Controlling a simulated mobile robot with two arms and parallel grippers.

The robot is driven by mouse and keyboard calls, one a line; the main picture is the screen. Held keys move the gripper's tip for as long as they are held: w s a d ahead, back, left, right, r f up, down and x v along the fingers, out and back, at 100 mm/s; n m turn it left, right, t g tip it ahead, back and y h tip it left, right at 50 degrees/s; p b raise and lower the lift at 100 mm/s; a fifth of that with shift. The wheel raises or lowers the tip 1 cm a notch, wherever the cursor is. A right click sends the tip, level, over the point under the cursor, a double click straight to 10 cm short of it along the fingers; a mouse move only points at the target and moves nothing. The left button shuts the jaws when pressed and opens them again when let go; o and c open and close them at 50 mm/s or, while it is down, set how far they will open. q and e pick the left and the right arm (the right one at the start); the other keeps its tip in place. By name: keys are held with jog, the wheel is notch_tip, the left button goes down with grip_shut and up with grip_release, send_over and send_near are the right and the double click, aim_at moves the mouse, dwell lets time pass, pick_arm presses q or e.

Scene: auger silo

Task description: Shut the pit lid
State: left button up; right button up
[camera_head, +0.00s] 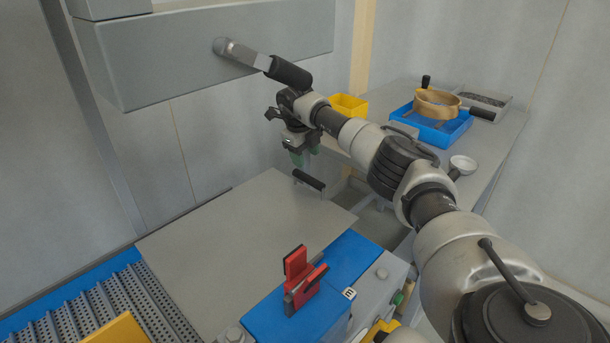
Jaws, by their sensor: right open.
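The pit lid (225,250) appears as a wide flat grey plate at the middle left, beside a blue frame. A black bar handle (308,180) stands on short posts at its far right edge. My right gripper (299,155) points down just above and slightly left of the handle in the picture, apart from it. It is open, with nothing seen between its fingers. The view does not show clearly whether the lid lies fully down. My left gripper is out of view.
A grey box (200,60) with a black-gripped lever (290,72) hangs above. A red clamp (299,275) sits on the blue frame (350,258) in front. A perforated grey panel (125,305) lies left. A table (490,145) at right holds a blue tray (432,130) with a sieve.

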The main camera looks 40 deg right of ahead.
aim_at(309, 178)
jog(key=f, duration=0.2)
jog(key=d+f+b, duration=0.1)
jog(key=f, duration=0.4)
jog(key=shift+w+d+f, duration=0.1)
jog(key=shift+d+f, duration=0.1)
jog(key=shift+f, duration=0.15)
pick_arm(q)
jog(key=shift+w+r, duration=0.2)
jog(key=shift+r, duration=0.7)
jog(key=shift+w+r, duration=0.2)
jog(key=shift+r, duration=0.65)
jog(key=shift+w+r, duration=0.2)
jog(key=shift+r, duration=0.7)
pick_arm(e)
jog(key=shift+d+f, duration=0.15)
jog(key=shift+f, duration=0.35)
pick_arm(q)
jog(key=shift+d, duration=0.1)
pick_arm(e)
grip_shut()
